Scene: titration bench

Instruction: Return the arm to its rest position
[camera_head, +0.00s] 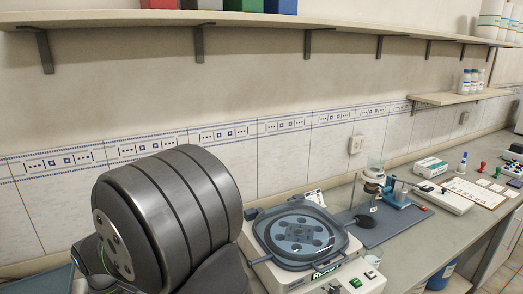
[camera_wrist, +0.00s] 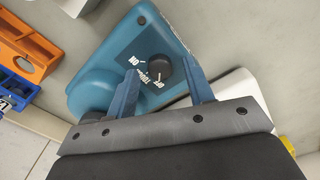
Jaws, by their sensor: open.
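My gripper (camera_wrist: 161,68) shows in the wrist view, its two blue fingers spread apart with nothing held between them. Behind the fingers is a teal device (camera_wrist: 105,55) with a black knob (camera_wrist: 160,72) and white lettering that includes "OFF" and "TOUCH". The knob appears between the fingertips. I cannot tell how far the fingers are from it. The head view shows a large dark grey part of my arm at the lower left; my gripper is not visible there.
An orange rack (camera_wrist: 42,50) and a blue rack (camera_wrist: 22,92) lie left of the device in the wrist view. In the head view, a centrifuge-like machine (camera_head: 340,278) stands on the bench, with glassware and a white box (camera_head: 430,167) farther right. A long shelf (camera_head: 270,19) runs above.

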